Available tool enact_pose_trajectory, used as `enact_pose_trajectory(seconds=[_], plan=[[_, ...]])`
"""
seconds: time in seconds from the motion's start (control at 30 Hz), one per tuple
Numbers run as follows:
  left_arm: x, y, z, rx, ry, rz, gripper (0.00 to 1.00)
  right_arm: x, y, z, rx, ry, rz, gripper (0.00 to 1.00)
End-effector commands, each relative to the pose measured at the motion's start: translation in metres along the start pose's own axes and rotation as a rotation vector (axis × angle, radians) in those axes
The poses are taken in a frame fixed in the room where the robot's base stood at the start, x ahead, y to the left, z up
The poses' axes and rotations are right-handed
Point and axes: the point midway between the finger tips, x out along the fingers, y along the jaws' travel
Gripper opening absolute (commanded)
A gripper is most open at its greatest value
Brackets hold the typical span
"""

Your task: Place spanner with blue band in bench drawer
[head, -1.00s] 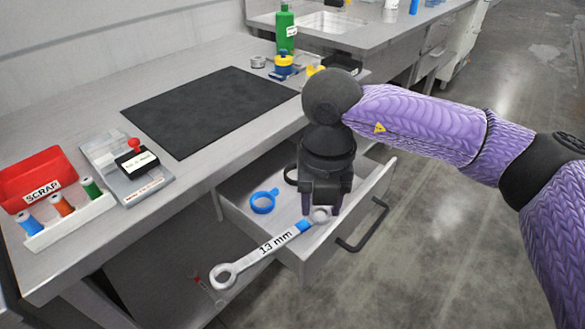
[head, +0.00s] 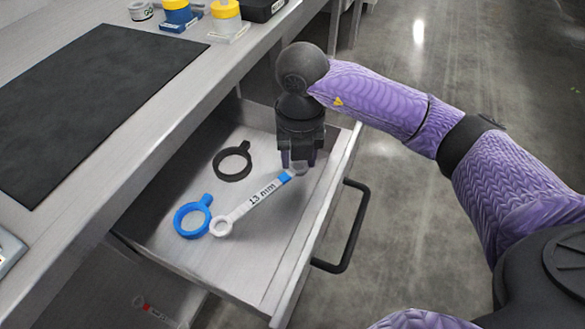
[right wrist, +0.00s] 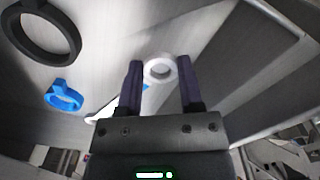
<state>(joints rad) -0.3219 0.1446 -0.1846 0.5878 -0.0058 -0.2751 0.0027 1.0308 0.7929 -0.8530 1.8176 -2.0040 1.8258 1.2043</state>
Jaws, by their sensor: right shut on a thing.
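The spanner (head: 250,202), pale grey with a "13 mm" label and a blue band (head: 285,177), lies within the outline of the open bench drawer (head: 262,245). Its free ring end points to the lower left, beside a blue ring-shaped piece (head: 192,217). My right gripper (head: 298,166) points down into the drawer near its front panel and is shut on the spanner's far ring end. In the right wrist view that ring end (right wrist: 148,70) shows between the fingers (right wrist: 160,88). I cannot tell whether the spanner touches the drawer floor. My left gripper is out of view.
A black ring-shaped piece (head: 232,162) lies in the drawer behind the spanner. The drawer's black handle (head: 345,235) sticks out over the floor. A dark mat (head: 85,95) and small yellow-topped containers (head: 226,12) are on the bench top. The drawer's near part is bare.

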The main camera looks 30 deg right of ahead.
Motion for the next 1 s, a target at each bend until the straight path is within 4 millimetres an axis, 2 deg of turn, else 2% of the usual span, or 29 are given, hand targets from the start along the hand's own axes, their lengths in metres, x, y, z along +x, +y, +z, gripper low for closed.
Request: enact_pose_trajectory(seconds=[0.03,0.1,0.47,0.5,0.63,0.67,0.93,1.0], plan=[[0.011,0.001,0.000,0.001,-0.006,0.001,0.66,0.019,0.000,-0.001,0.000,0.006,-0.003,0.00],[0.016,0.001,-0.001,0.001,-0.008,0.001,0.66,0.031,0.000,-0.001,0.000,0.005,-0.002,0.00],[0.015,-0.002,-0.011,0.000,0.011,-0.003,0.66,0.032,0.000,0.000,-0.001,0.001,0.000,0.00],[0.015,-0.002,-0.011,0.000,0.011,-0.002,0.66,0.032,0.000,0.000,-0.001,0.000,0.000,0.51],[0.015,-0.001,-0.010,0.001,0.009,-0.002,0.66,0.032,0.000,0.000,0.000,0.001,-0.001,0.79],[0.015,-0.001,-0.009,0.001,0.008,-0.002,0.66,0.032,-0.001,0.000,0.000,0.001,-0.002,0.82],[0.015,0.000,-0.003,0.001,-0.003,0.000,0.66,0.032,-0.001,0.000,0.001,-0.001,-0.003,0.82],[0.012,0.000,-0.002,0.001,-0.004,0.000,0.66,0.026,-0.001,0.000,0.000,-0.002,-0.002,0.82]])
